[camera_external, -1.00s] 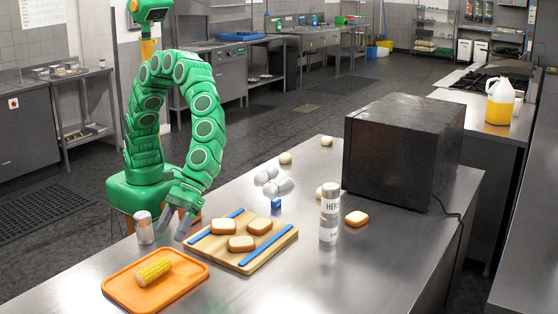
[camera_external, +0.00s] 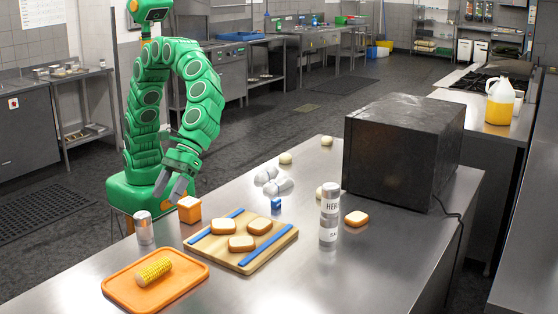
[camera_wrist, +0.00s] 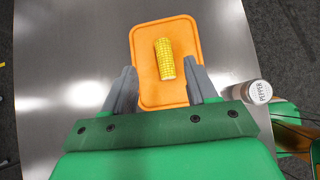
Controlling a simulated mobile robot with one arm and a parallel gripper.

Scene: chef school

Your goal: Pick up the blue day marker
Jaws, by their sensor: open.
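The likely day marker is a small blue block (camera_external: 276,204) standing on the steel counter, behind the cutting board and in front of some pale egg-like objects. It is not visible in the wrist view.
A wooden board (camera_external: 223,257) with bread and blue strips lies mid-counter. A dark oven-like box (camera_external: 400,150) fills the right.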

